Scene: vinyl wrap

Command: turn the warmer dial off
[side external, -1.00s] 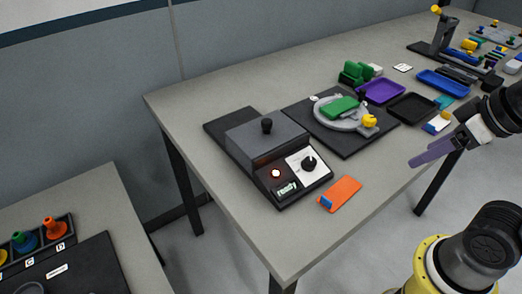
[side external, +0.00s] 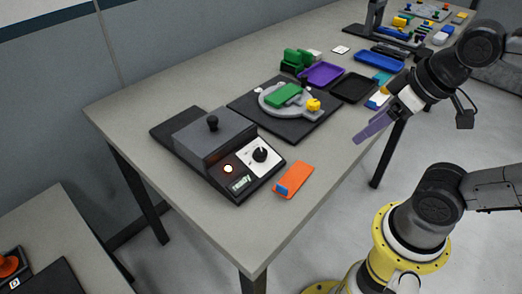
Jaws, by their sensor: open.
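The warmer (side external: 212,150) is a dark box with a grey lid and black knob, near the table's near left corner. Its dial (side external: 260,155) is a black knob on a white plate at the right of the front panel. A round lamp (side external: 228,169) on the panel glows pale, and a small display (side external: 241,183) sits below it. My gripper (side external: 362,136), with purple fingers, hangs to the right of the warmer, above the table's front edge and apart from the dial. The gap between its fingers is hard to see from this side.
An orange piece with a blue end (side external: 293,181) lies right of the warmer. Behind it, a black board (side external: 305,128) carries a grey ring fixture (side external: 285,98) with green and yellow parts. Purple (side external: 322,75) and black (side external: 353,87) trays stand farther back. The table front (side external: 245,222) is clear.

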